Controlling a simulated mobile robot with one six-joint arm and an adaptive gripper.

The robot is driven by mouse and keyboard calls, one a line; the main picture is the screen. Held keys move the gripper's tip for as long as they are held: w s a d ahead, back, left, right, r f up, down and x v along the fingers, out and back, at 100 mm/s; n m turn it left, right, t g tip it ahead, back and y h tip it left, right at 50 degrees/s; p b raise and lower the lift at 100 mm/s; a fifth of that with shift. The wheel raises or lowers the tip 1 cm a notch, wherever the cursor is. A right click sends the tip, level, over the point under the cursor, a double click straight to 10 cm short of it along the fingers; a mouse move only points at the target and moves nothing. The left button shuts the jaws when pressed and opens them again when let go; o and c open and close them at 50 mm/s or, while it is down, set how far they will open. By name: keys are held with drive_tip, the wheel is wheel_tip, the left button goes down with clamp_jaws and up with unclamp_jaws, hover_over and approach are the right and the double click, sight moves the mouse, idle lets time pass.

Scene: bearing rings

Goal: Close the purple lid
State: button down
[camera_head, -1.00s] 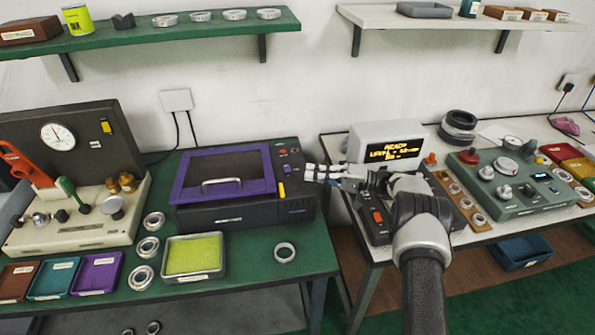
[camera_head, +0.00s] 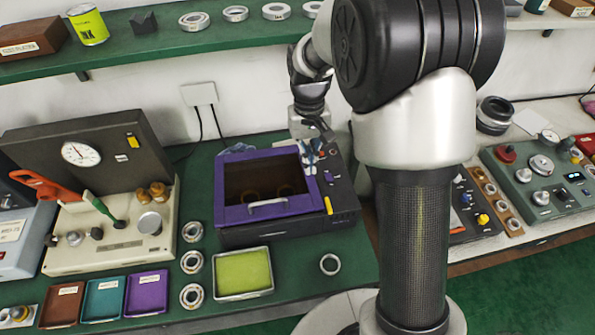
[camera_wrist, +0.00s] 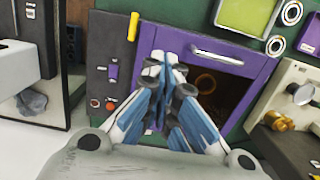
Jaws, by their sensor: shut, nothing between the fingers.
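The purple lid (camera_head: 228,214), a purple frame with a dark see-through window and a silver handle (camera_head: 268,207), lies over the top of a black machine (camera_head: 290,232). Whether it is fully down I cannot tell. Ring shapes show dimly through the window. My gripper (camera_head: 311,158) is shut and empty, over the lid's right edge beside the button panel. In the wrist view, my fingertips (camera_wrist: 171,62) are together and cover part of the purple lid (camera_wrist: 262,62); its handle (camera_wrist: 217,57) is clear of them. Contact with the lid cannot be told.
A yellow-green tray (camera_head: 216,274), a loose ring (camera_head: 330,264) and several more rings lie in front on the green table (camera_head: 345,290). A gauge device (camera_head: 110,235) stands left. A green shelf (camera_head: 160,45) hangs above. My arm hides much of the right side.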

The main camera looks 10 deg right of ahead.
sight(310, 206)
drive_tip(key=f+b, duration=0.1)
drive_tip(key=f, duration=0.3)
drive_tip(key=s+f+b, duration=0.1)
drive_tip(key=f, duration=0.4)
drive_tip(key=f+b, duration=0.1)
drive_tip(key=f, duration=0.3)
drive_tip(key=shift+s+f, duration=0.25)
drive_tip(key=shift+s, duration=0.15)
drive_tip(key=shift+f, duration=0.1)
drive_tip(key=shift+f, duration=0.1)
drive_tip(key=f+b, duration=0.1)
drive_tip(key=f, duration=0.2)
drive_tip(key=shift+s+f+b, duration=0.25)
drive_tip(key=shift+s+b, duration=0.15)
drive_tip(key=shift+s+f, duration=0.1)
drive_tip(key=shift+s, duration=0.15)
wheel_tip(310, 206, up, 15)
drive_tip(key=p, duration=0.5)
drive_tip(key=shift+w+f, duration=0.15)
drive_tip(key=shift+w, duration=0.15)
